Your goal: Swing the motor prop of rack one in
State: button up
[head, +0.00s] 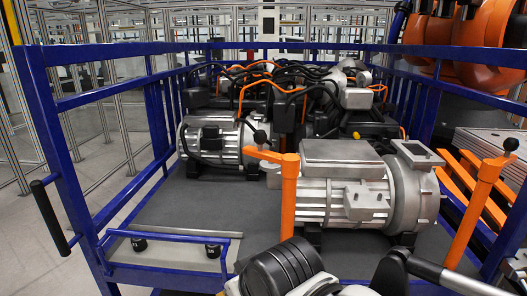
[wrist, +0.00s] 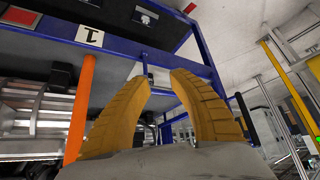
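In the head view, two orange props stand at the near side of the blue rack (head: 107,51). The left prop (head: 289,197) is an upright post in front of a silver motor (head: 340,190); its short top arm points left and has a black knob. The right prop (head: 480,208) leans a little and has a black knob at its top. In the wrist view, my gripper (wrist: 163,82) has its two yellow fingers apart with nothing between them. An orange post (wrist: 80,112) stands left of the fingers, apart from them. A label with a 1 (wrist: 90,36) is on the blue beam above.
More motors with black and orange cables fill the rack's far part. A blue rail with a black handle (head: 50,218) is at the left. Orange machinery (head: 455,35) is at the upper right.

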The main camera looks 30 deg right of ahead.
jog(key=w+d+r+h, duration=0.1)
jog(key=d, duration=0.1)
jog(key=w+d+r+n+t+h, duration=0.1)
jog(key=w+d, duration=0.1)
jog(key=w+d+r+h+p, duration=0.1)
jog(key=w+d, duration=0.1)
jog(key=shift+w, duration=0.1)
grip_shut()
jog(key=w+d+r+n+t+h+p, duration=0.2)
jog(key=w+d+r+n+t+h, duration=0.2)
jog(key=w+r+n+t, duration=0.4)
jog(key=shift+w+d+r+n+p, duration=0.35)
jog(key=shift+w+r+n, duration=1.9)
jog(key=shift+w, duration=1.7)
